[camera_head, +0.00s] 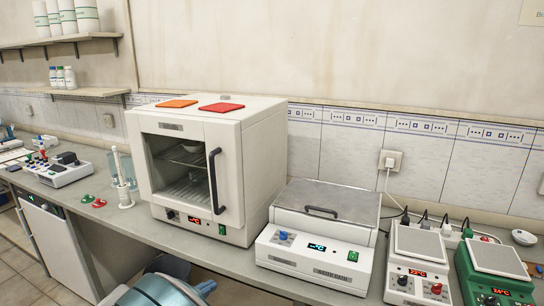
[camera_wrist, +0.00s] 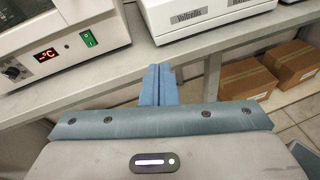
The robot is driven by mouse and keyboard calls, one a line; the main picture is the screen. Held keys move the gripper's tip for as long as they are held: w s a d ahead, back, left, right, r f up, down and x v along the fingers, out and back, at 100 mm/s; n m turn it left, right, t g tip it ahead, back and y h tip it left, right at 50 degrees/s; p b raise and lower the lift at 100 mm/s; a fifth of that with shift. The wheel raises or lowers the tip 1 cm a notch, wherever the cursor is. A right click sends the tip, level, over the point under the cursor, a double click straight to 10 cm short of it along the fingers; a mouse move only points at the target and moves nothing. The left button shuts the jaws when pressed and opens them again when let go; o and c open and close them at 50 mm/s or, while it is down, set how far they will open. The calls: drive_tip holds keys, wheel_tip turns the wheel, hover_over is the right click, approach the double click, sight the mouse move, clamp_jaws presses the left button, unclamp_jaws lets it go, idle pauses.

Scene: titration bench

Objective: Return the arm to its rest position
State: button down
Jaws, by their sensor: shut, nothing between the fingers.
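My gripper (camera_wrist: 158,72) shows in the wrist view with its two blue fingers pressed together and nothing between them. It points toward the front edge of the bench (camera_wrist: 200,50) and appears apart from it. In the head view, blue and grey parts of my arm show at the bottom left, below and in front of the bench.
A white oven (camera_head: 255,160) with a dark handle stands on the bench, beside a lidded water bath (camera_head: 315,262). Two hotplates (camera_head: 420,245) (camera_head: 497,258) stand at the right. Cardboard boxes (camera_wrist: 250,78) (camera_wrist: 295,65) lie beneath the bench.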

drive_tip(key=s+d+r+m+g+y, duration=0.15)
drive_tip(key=d+m+g, duration=0.4)
drive_tip(key=d, duration=0.55)
drive_tip(key=s+d+r+m+g, duration=0.2)
drive_tip(key=s+d+m+g, duration=0.15)
drive_tip(key=d+m, duration=0.55)
drive_tip(key=s+d+r+m+y, duration=0.3)
drive_tip(key=s+d+m+y, duration=0.4)
drive_tip(key=s+d+m, duration=0.4)
drive_tip(key=s+m, duration=0.2)
drive_tip(key=shift+s+r, duration=0.35)
